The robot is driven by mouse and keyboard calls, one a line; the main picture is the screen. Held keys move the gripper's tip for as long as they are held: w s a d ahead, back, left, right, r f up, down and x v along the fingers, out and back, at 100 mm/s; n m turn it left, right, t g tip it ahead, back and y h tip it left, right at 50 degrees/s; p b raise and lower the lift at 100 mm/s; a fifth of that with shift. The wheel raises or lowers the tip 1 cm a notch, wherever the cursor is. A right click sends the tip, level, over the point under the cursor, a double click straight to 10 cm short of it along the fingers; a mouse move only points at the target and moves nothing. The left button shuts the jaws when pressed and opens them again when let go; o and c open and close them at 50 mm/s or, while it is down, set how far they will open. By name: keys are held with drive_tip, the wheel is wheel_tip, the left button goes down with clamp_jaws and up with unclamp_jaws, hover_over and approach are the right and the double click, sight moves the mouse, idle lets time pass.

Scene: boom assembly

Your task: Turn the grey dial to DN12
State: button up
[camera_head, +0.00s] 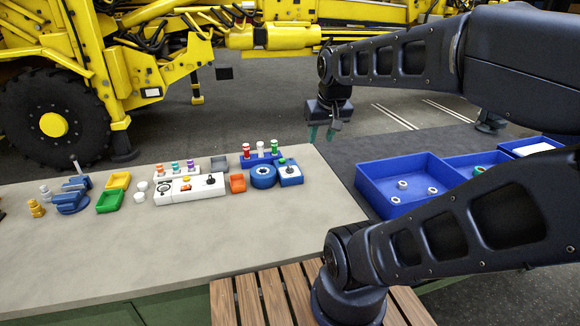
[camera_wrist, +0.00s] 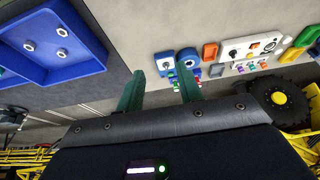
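A white control panel (camera_head: 189,189) lies on the grey worktop in the head view. A round dial with a dark ring (camera_head: 164,187) is at its left end and a dark knob (camera_head: 211,179) at its right end. I cannot read any DN marks, nor tell for sure which control is the grey dial. The panel also shows in the wrist view (camera_wrist: 250,47), small and far off. My gripper (camera_head: 321,133) hangs in the air beyond the worktop's back right edge, right of the panel. In the wrist view its green fingers (camera_wrist: 160,82) are apart, with nothing held between them.
A blue round part (camera_head: 263,176), a blue box with a knob (camera_head: 289,172) and an orange bin (camera_head: 237,183) stand right of the panel. Yellow (camera_head: 118,181) and green (camera_head: 109,201) bins stand left. A blue tray (camera_head: 385,207) holds rings. The front worktop is clear.

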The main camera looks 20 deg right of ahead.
drive_tip(key=w+g, duration=0.1)
drive_tip(key=w, duration=0.9)
drive_tip(key=g, duration=0.3)
hover_over(290, 166)
wheel_tip(290, 166, down, 22)
wheel_tip(290, 166, down, 10)
drive_tip(key=shift+r, duration=0.1)
clamp_jaws()
